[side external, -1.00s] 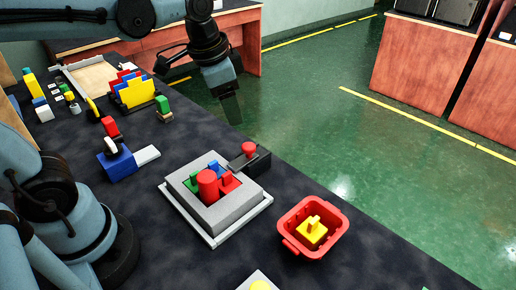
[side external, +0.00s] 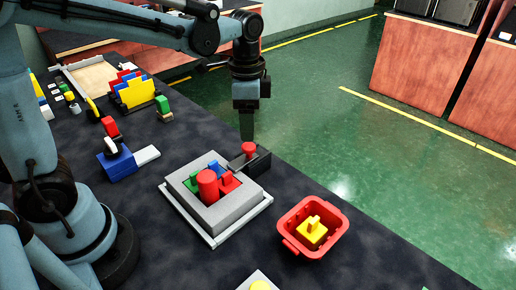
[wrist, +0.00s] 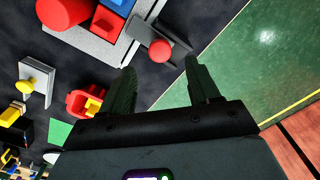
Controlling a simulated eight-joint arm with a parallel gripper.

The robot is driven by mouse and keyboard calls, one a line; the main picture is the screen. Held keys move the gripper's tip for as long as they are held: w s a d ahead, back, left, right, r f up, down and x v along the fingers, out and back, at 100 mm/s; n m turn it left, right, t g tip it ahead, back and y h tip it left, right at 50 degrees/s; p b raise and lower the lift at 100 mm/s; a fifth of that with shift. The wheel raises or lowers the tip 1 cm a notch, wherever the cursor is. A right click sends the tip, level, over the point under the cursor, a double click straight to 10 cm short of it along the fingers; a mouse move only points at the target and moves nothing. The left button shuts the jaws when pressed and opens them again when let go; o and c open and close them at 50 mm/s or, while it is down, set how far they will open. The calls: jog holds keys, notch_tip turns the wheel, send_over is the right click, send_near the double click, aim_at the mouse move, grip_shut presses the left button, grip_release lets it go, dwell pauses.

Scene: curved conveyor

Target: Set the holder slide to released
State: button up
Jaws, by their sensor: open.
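A red round knob (side external: 249,149) stands on a dark grey slide track (side external: 262,161) at the back right edge of the grey holder (side external: 215,212). In the wrist view the knob (wrist: 161,50) shows just beyond my fingertips. The holder contains a red cylinder (side external: 207,184) and red, green and blue blocks. My gripper (side external: 246,138) points down, with its fingers close to the knob in the side view. In the wrist view the two fingers (wrist: 159,72) are apart with nothing between them. I cannot tell contact with the knob.
A red bin (side external: 292,245) with a yellow block (side external: 312,233) stands in front right of the holder. Several coloured blocks stand farther back. The table edge is close behind the slide.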

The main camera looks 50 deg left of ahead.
aim_at(249, 146)
jog(key=shift+f, duration=2.9)
grip_shut()
